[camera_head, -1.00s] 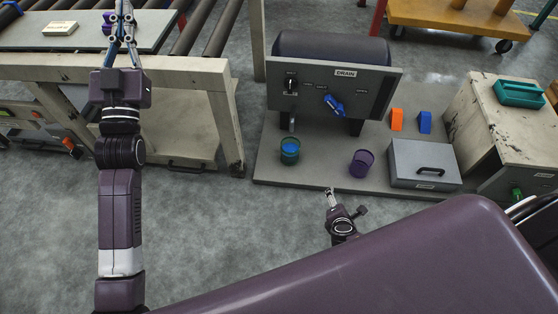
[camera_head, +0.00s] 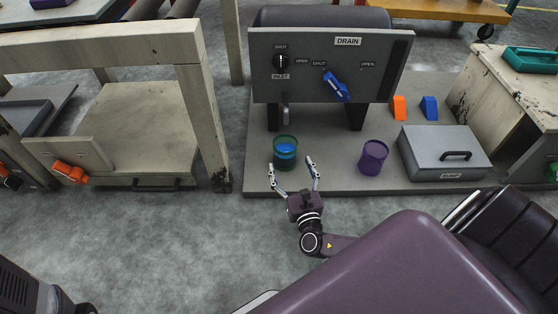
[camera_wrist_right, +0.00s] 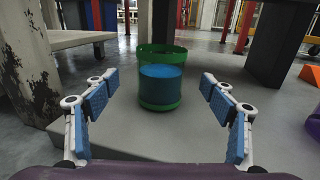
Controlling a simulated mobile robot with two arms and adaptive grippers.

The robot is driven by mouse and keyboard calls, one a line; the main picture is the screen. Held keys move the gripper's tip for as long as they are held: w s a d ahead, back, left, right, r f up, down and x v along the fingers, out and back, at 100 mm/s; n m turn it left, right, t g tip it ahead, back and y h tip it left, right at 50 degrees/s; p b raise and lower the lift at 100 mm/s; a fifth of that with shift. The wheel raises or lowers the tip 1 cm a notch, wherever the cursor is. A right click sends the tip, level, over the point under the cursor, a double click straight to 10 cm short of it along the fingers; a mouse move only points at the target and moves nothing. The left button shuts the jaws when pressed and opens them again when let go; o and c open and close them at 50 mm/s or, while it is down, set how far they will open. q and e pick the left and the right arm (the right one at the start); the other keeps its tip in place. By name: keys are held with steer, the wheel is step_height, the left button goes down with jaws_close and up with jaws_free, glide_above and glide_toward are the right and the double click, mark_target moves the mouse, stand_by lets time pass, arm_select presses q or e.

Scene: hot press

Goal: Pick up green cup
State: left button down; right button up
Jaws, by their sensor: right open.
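The green cup (camera_head: 285,154) stands upright on the grey platform, below the drain panel, with blue contents inside. My right gripper (camera_head: 292,168) is open just in front of it, its fingers pointing at the cup and spread to either side. In the right wrist view the cup (camera_wrist_right: 161,84) is centred beyond the open, blue-padded fingers (camera_wrist_right: 160,100). The fingers do not appear to touch it. My left gripper is out of view; only part of the left arm shows at the bottom left.
A purple cup (camera_head: 373,157) stands to the right of the green cup. A grey box labelled sump (camera_head: 444,152) is further right. The drain panel (camera_head: 330,78) with a blue handle (camera_head: 336,87) rises behind the cups. Orange (camera_head: 399,107) and blue (camera_head: 430,108) wedges lie behind the box.

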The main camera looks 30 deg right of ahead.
mark_target(283, 140)
steer(key=b+x, duration=0.1)
steer(key=x, duration=0.2)
steer(key=b+x, duration=0.3)
steer(key=shift+w+d+b, duration=0.2)
steer(key=shift+w+b, duration=0.1)
steer(key=shift+w, duration=0.05)
steer(key=shift+w+d, duration=0.15)
steer(key=shift+w, duration=0.25)
steer(key=shift+r, duration=0.1)
steer(key=c, duration=1.4)
steer(key=shift+c, duration=0.7)
steer(key=shift+r, duration=0.1)
